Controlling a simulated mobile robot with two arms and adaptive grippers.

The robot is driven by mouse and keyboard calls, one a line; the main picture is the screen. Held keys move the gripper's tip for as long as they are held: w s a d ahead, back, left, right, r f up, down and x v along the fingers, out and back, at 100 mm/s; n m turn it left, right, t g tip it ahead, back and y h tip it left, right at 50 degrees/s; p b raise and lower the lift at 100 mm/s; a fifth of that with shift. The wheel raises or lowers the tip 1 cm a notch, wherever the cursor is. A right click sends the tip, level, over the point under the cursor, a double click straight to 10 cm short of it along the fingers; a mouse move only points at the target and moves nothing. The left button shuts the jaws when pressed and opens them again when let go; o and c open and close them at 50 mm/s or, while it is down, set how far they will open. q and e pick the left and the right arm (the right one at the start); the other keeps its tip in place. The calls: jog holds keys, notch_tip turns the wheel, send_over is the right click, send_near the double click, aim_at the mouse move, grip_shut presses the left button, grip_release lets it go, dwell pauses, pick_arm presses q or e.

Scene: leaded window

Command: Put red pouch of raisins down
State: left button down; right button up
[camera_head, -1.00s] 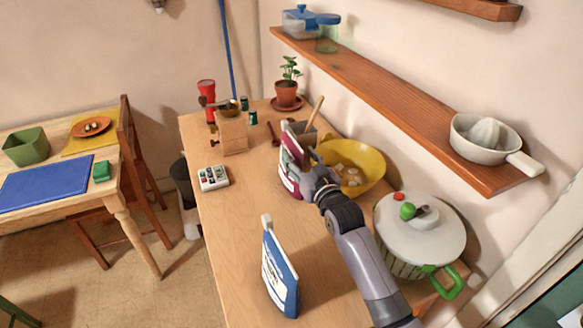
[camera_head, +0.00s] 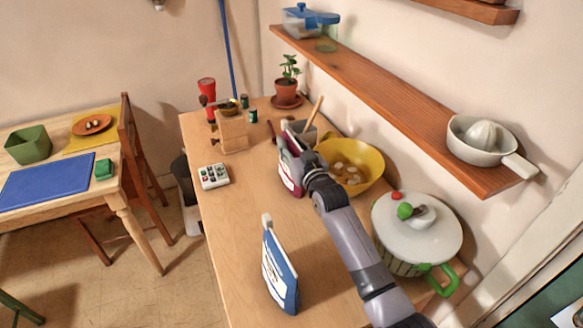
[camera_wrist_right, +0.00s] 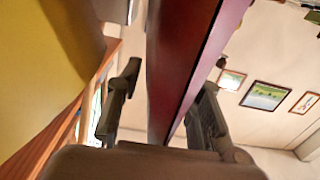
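The red pouch of raisins (camera_head: 288,168), dark red with a pale label, stands upright on the wooden counter (camera_head: 230,240) in the head view, left of the yellow bowl. My right gripper (camera_head: 308,170) is at its right side and partly hides it. In the right wrist view the pouch (camera_wrist_right: 185,60) passes between the fingers of the gripper (camera_wrist_right: 168,82). A gap shows between the left finger and the pouch; the right finger is close beside it, and I cannot tell if it touches. The pouch's base is not clear there. My left gripper is not in view.
The yellow bowl (camera_head: 370,163) and the lidded pot (camera_head: 417,228) stand right of the pouch. A blue-and-white pouch (camera_head: 280,268) stands nearer. A wooden shelf (camera_head: 400,106) hangs above. Clear counter lies left of the pouch.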

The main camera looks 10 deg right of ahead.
grip_shut()
jog(key=shift+r, duration=0.1)
dwell(0.5)
